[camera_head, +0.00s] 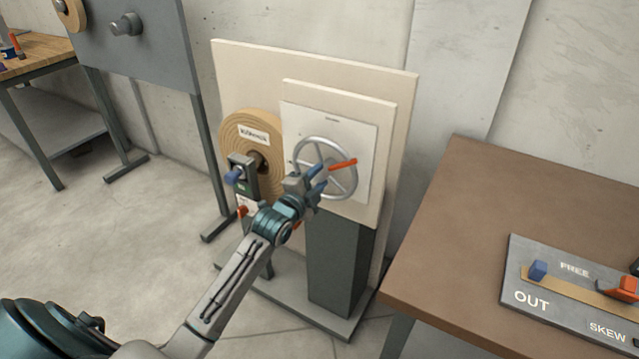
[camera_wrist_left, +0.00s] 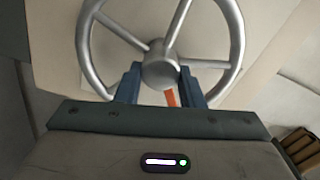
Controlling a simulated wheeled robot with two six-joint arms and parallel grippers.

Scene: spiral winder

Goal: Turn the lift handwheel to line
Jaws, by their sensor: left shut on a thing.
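The grey metal lift handwheel (camera_head: 326,143) stands on a white plate (camera_head: 365,140) on the cream panel, with small dark print near the plate's top. An orange bar (camera_head: 343,164) on the wheel points right from about its middle. My left gripper (camera_head: 318,183) reaches the wheel's lower left side and is shut on the handwheel. In the left wrist view its blue fingers (camera_wrist_left: 160,88) stand either side of the hub (camera_wrist_left: 160,70), and part of the orange bar (camera_wrist_left: 171,97) shows between them. The exact contact is hidden. My right gripper is out of view.
A tan roll (camera_head: 238,150) with a label and a clamp with a blue knob (camera_head: 233,178) sit left of the wheel. A brown table (camera_head: 480,190) with a lettered panel (camera_head: 550,308) stands to the right. Open floor lies to the left.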

